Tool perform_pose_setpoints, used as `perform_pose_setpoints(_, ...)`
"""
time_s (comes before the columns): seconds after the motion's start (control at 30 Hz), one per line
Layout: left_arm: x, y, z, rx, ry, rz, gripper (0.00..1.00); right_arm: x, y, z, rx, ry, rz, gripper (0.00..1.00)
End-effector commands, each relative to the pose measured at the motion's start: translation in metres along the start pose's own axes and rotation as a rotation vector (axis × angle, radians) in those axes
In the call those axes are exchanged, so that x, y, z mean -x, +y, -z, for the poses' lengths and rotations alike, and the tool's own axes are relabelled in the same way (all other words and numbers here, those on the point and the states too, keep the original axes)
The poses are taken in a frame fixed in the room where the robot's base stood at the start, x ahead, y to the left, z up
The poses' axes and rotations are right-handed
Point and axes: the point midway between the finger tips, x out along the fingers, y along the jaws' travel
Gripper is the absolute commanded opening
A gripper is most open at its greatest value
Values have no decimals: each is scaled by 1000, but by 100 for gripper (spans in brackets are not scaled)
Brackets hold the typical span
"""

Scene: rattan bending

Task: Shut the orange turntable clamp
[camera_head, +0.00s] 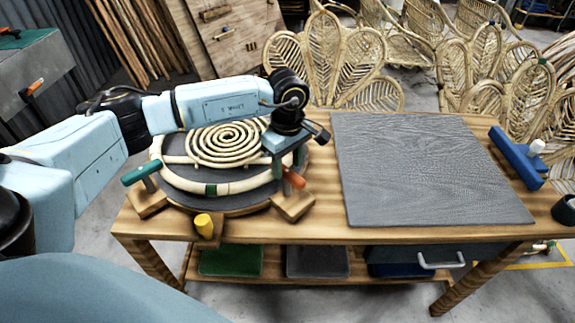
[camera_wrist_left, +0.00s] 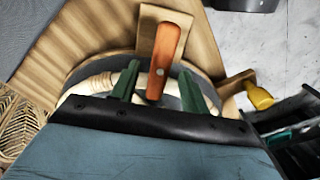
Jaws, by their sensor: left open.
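The round turntable (camera_head: 175,192) sits on the left of the wooden bench, with a pale rattan coil (camera_head: 228,143) on it. The orange clamp handle (camera_head: 293,179) is at its right front edge, on a wooden block (camera_head: 294,207). My left gripper (camera_head: 288,163) is over that clamp, fingers down. In the left wrist view, its two green fingers are open, and the orange handle (camera_wrist_left: 166,50) shows between them with gaps on both sides. I cannot tell whether they touch it. The gripper partly hides the clamp in the head view. My right gripper is not in view.
A green-handled clamp (camera_head: 140,174) and a yellow-handled clamp (camera_head: 203,225) sit on the turntable's left and front edges. A grey mat (camera_head: 425,170) covers the bench's middle right. A blue tool (camera_head: 518,158) lies beyond it. Rattan chairs stand behind.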

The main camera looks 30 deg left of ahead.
Motion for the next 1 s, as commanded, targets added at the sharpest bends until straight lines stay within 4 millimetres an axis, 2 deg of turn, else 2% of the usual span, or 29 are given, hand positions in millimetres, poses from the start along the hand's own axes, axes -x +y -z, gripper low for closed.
perform_pose_setpoints(0.3, 73, 1, 1, 0, 2, -7, 45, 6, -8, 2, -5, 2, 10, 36)
perform_pose_setpoints(0.5, 106, 1, 0, -1, 1, -5, 45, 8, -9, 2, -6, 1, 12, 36)
perform_pose_setpoints(0.7, 119, 0, 0, -1, 1, -3, 45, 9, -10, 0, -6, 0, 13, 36)
perform_pose_setpoints(1.0, 120, 0, 0, -1, 0, -2, 45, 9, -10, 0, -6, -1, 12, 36)
